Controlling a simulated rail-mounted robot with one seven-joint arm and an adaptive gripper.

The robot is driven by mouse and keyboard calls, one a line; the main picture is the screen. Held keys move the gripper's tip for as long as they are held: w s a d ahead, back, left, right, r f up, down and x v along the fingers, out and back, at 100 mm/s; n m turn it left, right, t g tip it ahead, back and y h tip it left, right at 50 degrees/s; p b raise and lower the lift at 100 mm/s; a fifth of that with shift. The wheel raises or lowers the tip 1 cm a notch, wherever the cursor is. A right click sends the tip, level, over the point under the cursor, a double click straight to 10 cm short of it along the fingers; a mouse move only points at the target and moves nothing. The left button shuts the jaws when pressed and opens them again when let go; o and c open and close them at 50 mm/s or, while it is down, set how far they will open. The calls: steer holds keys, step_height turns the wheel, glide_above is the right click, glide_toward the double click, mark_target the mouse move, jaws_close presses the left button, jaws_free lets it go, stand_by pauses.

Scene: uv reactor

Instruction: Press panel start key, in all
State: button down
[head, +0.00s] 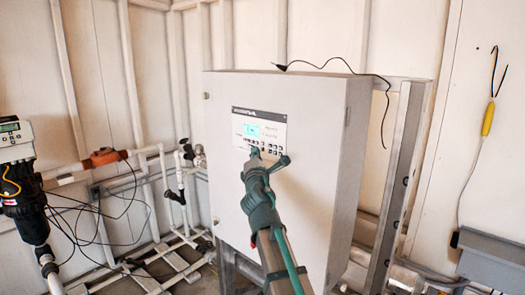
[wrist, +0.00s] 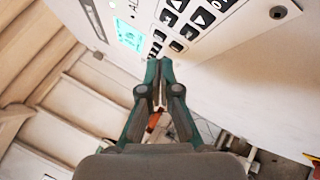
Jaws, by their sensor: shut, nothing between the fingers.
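The control panel (head: 259,130) is set in the front of a large grey cabinet (head: 320,120). It has a lit cyan screen (head: 252,129) and rows of small dark keys (head: 265,148). In the wrist view, the screen (wrist: 128,32) and several dark keys (wrist: 187,18) with arrow marks show at the top. I cannot tell which key is the start key. My gripper (head: 255,154) is at the lower part of the panel, covering some of it. In the wrist view my gripper (wrist: 159,92) is shut and empty, its tips just below the keys. I cannot tell whether they touch the panel.
A dark cable (head: 345,62) lies over the cabinet's top and hangs down its right side. A metering device (head: 22,170) and pipes (head: 150,152) stand to the left. A yellow-handled cable (head: 488,118) hangs on the right wall. The space before the cabinet's left front is clear.

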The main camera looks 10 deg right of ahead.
steer(key=shift+d, duration=0.1)
stand_by(0.3)
steer(key=shift+w+d, duration=0.25)
steer(key=shift+w+d, duration=0.15)
steer(key=shift+d, duration=0.05)
stand_by(0.7)
steer(key=shift+s+a, duration=0.45)
steer(key=shift+a, duration=0.1)
steer(key=shift+a, duration=0.1)
steer(key=s+a, duration=0.1)
steer(key=a, duration=0.1)
steer(key=s+a+b, duration=0.1)
steer(key=a, duration=0.1)
steer(key=shift+s, duration=0.4)
stand_by(0.8)
